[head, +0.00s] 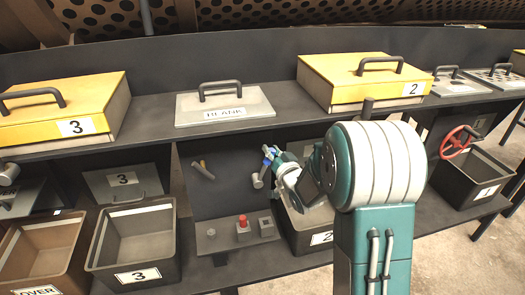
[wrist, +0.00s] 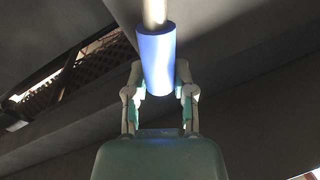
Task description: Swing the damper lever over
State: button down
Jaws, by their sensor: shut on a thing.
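The damper lever shows in the wrist view as a pale metal rod with a blue cylindrical grip (wrist: 158,62). My gripper (wrist: 159,80) has one finger on each side of the blue grip and is shut on it. In the head view my gripper (head: 272,160) is at the dark panel under the shelf, left of my teal and white arm. A bit of blue, the lever's grip (head: 268,153), shows there beside the fingers. Most of the lever is hidden in the head view.
A red button (head: 243,222) sits below the panel. Bins stand beneath, including one marked 3 (head: 133,277). A red handwheel (head: 456,142) is at right.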

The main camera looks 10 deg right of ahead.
jog(key=d+f+m+t+h, duration=0.1)
jog(key=d+f+m+h, duration=0.1)
jog(key=d+f+m, duration=0.5)
jog(key=shift+d+f+m+t, duration=0.3)
jog(key=shift+d+f+m, duration=0.05)
jog(key=shift+m, duration=1.85)
jog(key=shift+f+h, duration=0.15)
jog(key=shift+h, duration=0.15)
jog(key=shift+c, duration=2.2)
grip_release()
jog(key=shift+d, duration=0.1)
jog(key=s+f, duration=0.2)
jog(key=s, duration=0.9)
jog(key=shift+s+d+f, duration=0.15)
jog(key=shift+s+d, duration=0.2)
jog(key=shift+d, duration=0.05)
